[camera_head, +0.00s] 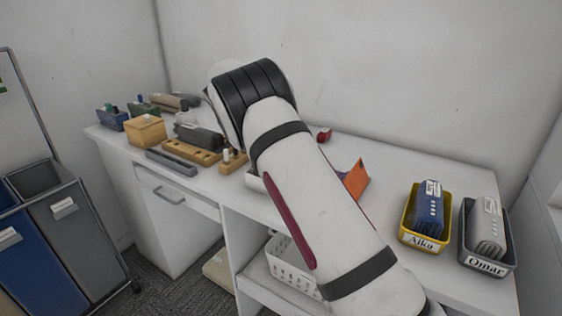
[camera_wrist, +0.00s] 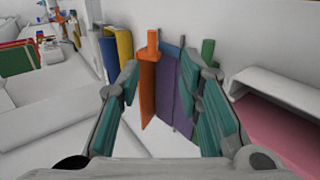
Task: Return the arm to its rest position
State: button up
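My white arm with black joint bands crosses the middle of the head view above the white table (camera_head: 390,170). Its end is hidden there behind the arm itself. In the wrist view my gripper (camera_wrist: 170,78) shows two green-padded fingers spread wide apart. An orange upright piece (camera_wrist: 147,80) and a purple panel (camera_wrist: 183,95) show between and beyond the fingers. I see a gap beside the pads and nothing clearly pinched. An orange piece (camera_head: 356,179) also shows beside the arm in the head view.
Wooden blocks and trays (camera_head: 147,131) crowd the left. A pink item (camera_wrist: 285,130) in a white holder is close to the right finger. Walls stand behind and right.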

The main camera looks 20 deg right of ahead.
jog(key=shift+w+a+r, duration=0.15)
jog(key=shift+w, duration=0.05)
dwell(0.4)
jog(key=s+d+r+n+t+y+p, duration=0.1)
jog(key=s+r+n+t+y+p, duration=0.35)
jog(key=s+r, duration=0.95)
jog(key=s+a+f+n+t+y, duration=0.1)
jog(key=s+a+n+t, duration=0.1)
jog(key=s, duration=0.9)
jog(key=s+a+f+n+t, duration=0.1)
jog(key=s+a+n+t, duration=0.2)
jog(key=s+t, duration=0.3)
jog(key=shift+s+a+f+n+y+p, duration=0.25)
jog(key=shift+s+n, duration=0.4)
jog(key=shift+s, duration=1.7)
jog(key=shift+d, duration=0.1)
